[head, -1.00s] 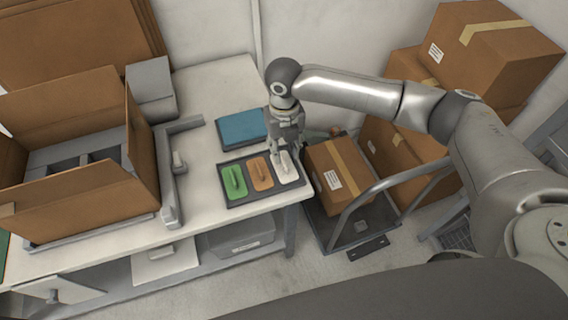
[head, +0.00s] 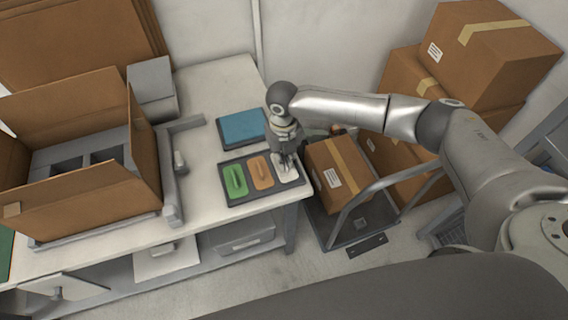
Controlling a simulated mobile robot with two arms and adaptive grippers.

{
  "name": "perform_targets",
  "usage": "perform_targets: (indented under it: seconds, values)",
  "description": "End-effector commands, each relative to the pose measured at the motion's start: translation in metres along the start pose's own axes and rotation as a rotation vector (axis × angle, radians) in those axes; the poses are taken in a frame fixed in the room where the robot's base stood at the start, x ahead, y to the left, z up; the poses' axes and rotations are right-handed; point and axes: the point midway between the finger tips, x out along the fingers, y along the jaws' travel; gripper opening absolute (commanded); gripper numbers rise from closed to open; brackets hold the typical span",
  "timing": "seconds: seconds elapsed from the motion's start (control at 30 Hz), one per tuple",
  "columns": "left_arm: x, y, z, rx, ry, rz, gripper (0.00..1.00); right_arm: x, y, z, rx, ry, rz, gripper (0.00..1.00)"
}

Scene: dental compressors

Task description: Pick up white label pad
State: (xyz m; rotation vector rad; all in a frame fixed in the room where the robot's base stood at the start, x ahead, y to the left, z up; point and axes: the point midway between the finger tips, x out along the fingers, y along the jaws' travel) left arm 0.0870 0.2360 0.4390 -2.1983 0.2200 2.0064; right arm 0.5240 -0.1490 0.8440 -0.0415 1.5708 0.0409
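The white label pad (head: 291,178) lies in the right slot of a dark tray (head: 236,201) on the workbench, beside an orange pad (head: 262,181) and a green pad (head: 235,187). My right gripper (head: 285,168) points down right over the white pad, with its fingertips at the pad's raised grip. The fingers hide most of that grip, and I cannot tell whether they are closed on it. The pad still lies flat in the tray. My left gripper is not in view.
A blue box (head: 241,129) lies behind the tray. An open cardboard box (head: 75,205) stands on the bench's left. A cart (head: 352,233) with a carton (head: 333,188) stands right of the bench (head: 212,85). Stacked cartons (head: 487,62) are farther right.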

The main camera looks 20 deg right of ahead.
Motion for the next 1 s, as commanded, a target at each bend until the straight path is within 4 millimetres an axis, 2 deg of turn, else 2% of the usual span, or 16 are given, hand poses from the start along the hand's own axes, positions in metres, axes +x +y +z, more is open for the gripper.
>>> perform_targets:
  seconds: [0.37, 0.57, 0.7, 0.97, 1.0]
  values:
    - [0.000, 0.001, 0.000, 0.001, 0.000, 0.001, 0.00, -0.001, 0.000, 0.000, 0.000, 0.000, 0.000, 0.00]
    - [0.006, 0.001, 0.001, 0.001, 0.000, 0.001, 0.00, -0.011, 0.000, 0.001, 0.001, -0.003, 0.002, 0.00]
    - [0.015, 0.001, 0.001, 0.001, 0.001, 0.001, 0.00, -0.034, 0.003, 0.000, -0.003, -0.005, 0.003, 0.00]
    - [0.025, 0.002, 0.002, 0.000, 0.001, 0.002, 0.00, -0.094, 0.044, -0.031, -0.007, -0.006, 0.003, 0.00]
    - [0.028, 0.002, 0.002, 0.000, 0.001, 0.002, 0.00, -0.096, 0.055, -0.038, -0.008, -0.003, 0.004, 0.00]
